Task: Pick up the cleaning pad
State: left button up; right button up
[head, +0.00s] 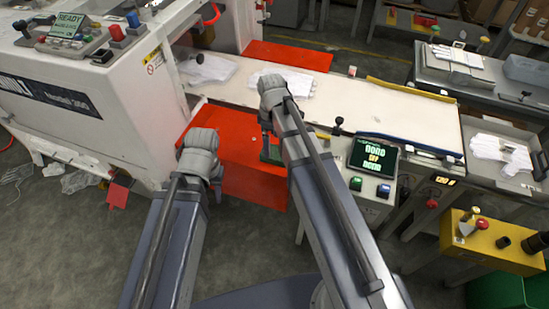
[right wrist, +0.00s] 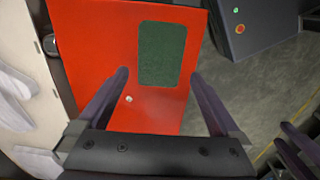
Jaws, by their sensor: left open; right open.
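The cleaning pad looks to be the dark green rectangle (right wrist: 162,53) lying flat on a red panel (right wrist: 90,40). In the head view only part of the green pad (head: 272,155) shows beside my right arm. My right gripper (head: 266,122) is above the red panel. In the right wrist view its two fingers (right wrist: 158,76) are spread apart with nothing between them, and the pad lies beyond the fingertips. My left gripper (head: 202,165) is at the left edge of the red panel, apart from the pad. Its fingers are mostly hidden by its wrist.
A pale conveyor (head: 365,103) with white gloves (head: 285,83) runs behind the panel. A white machine (head: 90,95) stands left. A control box with a screen (head: 373,158) stands right of my right arm. A small light knob (right wrist: 128,99) sits on the panel near the pad.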

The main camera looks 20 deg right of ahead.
aim_at(274, 152)
jog(key=shift+s+d+f+b, duration=0.1)
jog(key=shift+d+f+b, duration=0.05)
jog(key=shift+f+b, duration=1.2)
jog(key=shift+s+d+f+b, duration=0.1)
jog(key=shift+d+f+b, duration=0.05)
jog(key=shift+f+b, duration=1.15)
jog(key=shift+r, duration=0.1)
jog(key=c, duration=1.3)
notch_tip(274, 152, up, 10)
jog(key=p, duration=1)
jog(key=o, duration=0.9)
jog(key=c, duration=0.6)
